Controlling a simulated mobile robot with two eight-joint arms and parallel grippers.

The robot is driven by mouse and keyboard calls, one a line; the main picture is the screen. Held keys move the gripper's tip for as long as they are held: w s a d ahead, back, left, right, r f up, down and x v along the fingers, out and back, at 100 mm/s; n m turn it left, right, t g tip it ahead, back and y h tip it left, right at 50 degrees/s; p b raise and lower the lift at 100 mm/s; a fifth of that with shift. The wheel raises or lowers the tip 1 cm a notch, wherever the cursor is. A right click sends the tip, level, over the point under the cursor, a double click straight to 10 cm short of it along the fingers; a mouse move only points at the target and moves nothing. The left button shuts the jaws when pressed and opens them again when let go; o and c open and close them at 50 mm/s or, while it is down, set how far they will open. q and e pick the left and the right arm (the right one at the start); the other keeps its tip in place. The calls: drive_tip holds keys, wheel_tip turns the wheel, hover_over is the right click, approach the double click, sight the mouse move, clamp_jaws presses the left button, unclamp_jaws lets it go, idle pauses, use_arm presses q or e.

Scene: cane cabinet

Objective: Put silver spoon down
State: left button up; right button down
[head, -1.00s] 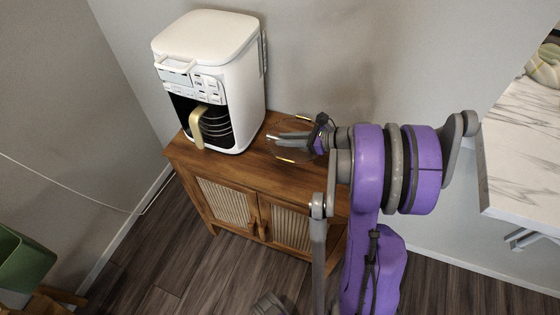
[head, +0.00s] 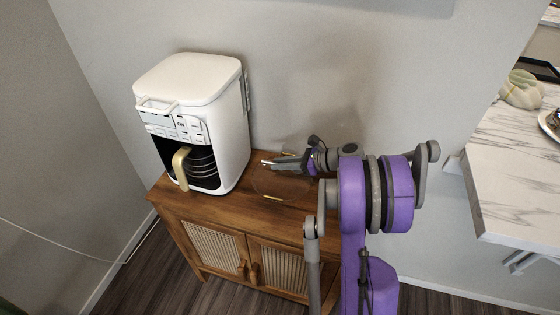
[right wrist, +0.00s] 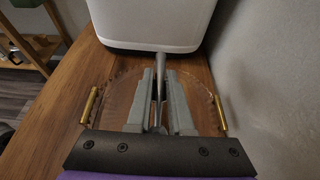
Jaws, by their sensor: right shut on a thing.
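My right gripper (head: 288,163) is over the top of the wooden cabinet (head: 225,206), at the right of the coffee machine. I cannot tell whether the spoon touches the tray. My left gripper is not in view.
The white coffee machine (head: 195,95) stands on the cabinet's left part, just ahead of the spoon in the right wrist view. The grey wall (head: 330,70) is close behind. A marble-topped table (head: 510,190) with a pale pot (head: 522,90) is at the right.

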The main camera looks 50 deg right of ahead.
sight(281, 178)
drive_tip(key=shift+f+b, duration=1.3)
drive_tip(key=shift+f, duration=0.9)
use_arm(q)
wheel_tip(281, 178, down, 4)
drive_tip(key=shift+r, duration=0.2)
use_arm(e)
drive_tip(key=c, duration=0.7)
unclamp_jaws()
drive_tip(key=shift+c, duration=0.2)
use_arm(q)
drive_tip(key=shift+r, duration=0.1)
use_arm(e)
drive_tip(key=shift+r, duration=0.15)
wheel_tip(281, 178, up, 7)
drive_tip(key=p, duration=0.5)
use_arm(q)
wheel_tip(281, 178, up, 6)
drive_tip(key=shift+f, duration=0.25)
